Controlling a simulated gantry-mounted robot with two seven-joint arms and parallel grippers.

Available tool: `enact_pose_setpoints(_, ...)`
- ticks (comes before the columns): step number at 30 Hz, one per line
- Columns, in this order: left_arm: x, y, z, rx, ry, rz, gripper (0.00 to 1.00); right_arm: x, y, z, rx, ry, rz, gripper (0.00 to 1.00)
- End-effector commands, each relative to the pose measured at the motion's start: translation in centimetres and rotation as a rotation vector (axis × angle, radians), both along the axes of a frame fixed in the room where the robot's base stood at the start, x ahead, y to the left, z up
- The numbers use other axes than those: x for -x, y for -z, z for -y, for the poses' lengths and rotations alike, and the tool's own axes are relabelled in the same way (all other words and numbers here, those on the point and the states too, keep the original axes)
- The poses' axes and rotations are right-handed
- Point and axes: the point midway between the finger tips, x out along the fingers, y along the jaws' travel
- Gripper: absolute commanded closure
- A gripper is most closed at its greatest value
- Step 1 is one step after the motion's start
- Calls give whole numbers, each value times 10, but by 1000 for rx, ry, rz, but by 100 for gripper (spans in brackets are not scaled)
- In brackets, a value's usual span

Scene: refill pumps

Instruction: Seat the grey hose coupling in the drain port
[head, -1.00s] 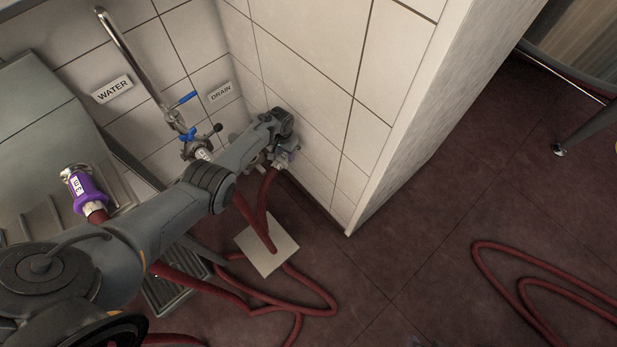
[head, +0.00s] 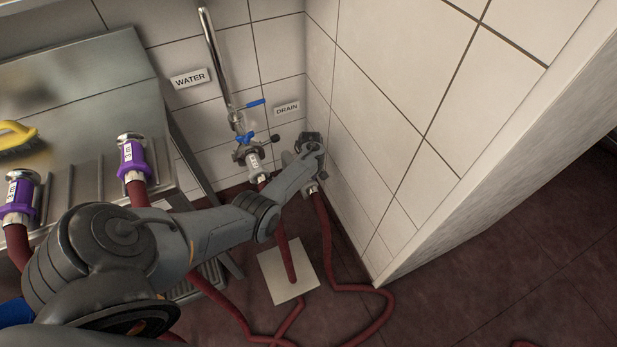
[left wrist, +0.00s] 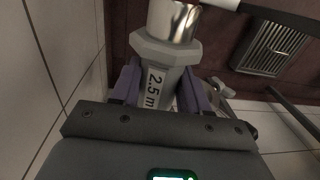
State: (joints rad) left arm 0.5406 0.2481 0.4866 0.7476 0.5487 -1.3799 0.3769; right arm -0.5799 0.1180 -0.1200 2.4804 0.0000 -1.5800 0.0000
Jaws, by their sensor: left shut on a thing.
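My left gripper (left wrist: 160,92) is shut on the grey hose coupling (left wrist: 160,57), which has a "2.5 m" label and a shiny metal end. In the head view this gripper (head: 309,165) is low by the tiled corner, right of and below the DRAIN sign (head: 288,108). A red hose (head: 322,215) hangs below it. My wrist hides most of the coupling there, and I cannot make out the drain port itself. Another labelled coupling (head: 254,168) sits at the valve under the metal pipe, left of my gripper. My right gripper is not in view.
Two purple couplings (head: 131,157) (head: 19,196) on red hoses stand at the steel counter (head: 75,85), with a yellow brush (head: 15,135). A wall (head: 430,120) closes the right.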

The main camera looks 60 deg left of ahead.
Motion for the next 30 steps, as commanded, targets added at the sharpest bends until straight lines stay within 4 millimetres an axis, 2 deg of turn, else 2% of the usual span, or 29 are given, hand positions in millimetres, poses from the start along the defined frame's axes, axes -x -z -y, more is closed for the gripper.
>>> enact_pose_setpoints(23, -1, 55, 0, -1, 4, 2, 100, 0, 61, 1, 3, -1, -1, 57)
enact_pose_setpoints(30, -1, 74, 0, 0, 4, 2, 100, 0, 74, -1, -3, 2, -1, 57)
